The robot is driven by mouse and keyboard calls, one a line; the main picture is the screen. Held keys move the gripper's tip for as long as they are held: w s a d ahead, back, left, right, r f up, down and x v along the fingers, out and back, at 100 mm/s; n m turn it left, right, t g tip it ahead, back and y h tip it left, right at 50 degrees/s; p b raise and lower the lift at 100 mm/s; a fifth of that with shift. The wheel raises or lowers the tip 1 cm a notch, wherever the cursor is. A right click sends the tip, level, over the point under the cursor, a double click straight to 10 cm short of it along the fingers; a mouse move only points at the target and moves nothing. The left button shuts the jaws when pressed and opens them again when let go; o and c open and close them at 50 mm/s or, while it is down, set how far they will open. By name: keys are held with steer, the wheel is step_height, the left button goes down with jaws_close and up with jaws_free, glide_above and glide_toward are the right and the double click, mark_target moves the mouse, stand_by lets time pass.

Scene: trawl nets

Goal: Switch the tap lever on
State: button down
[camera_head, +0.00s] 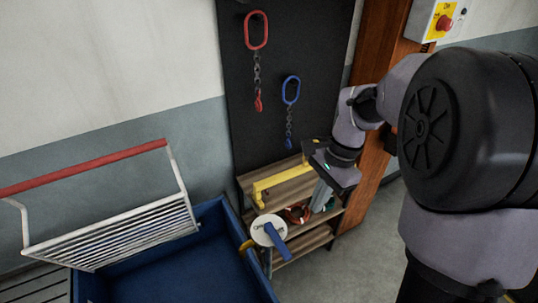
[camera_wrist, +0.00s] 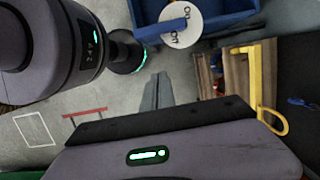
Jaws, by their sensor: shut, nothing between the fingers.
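The tap has a white round disc (camera_head: 260,222) with dark lettering, at the right edge of the blue tub. A blue lever (camera_head: 278,242) crosses the disc and points down and right in the head view. The disc also shows at the top of the wrist view (camera_wrist: 187,38), where the blue lever (camera_wrist: 171,24) lies across it and its end is hard to make out. My gripper (camera_head: 318,208) is shut and empty, to the right of the disc and apart from it. Its grey fingers (camera_wrist: 158,78) are together in the wrist view, below the disc.
The blue tub (camera_head: 228,218) fills the lower left, with a white rack (camera_head: 115,237) over it. A wooden shelf (camera_head: 284,194) with a yellow bar (camera_head: 285,183) stands behind my gripper. Red (camera_head: 256,30) and blue (camera_head: 291,90) chain hooks hang on the dark board.

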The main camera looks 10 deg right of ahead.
mark_target(277, 241)
steer(key=s+a+f+b, duration=0.3)
steer(key=a+f, duration=0.3)
steer(key=f, duration=0.3)
steer(key=shift+f+b, duration=0.35)
steer(key=shift+b, duration=0.15)
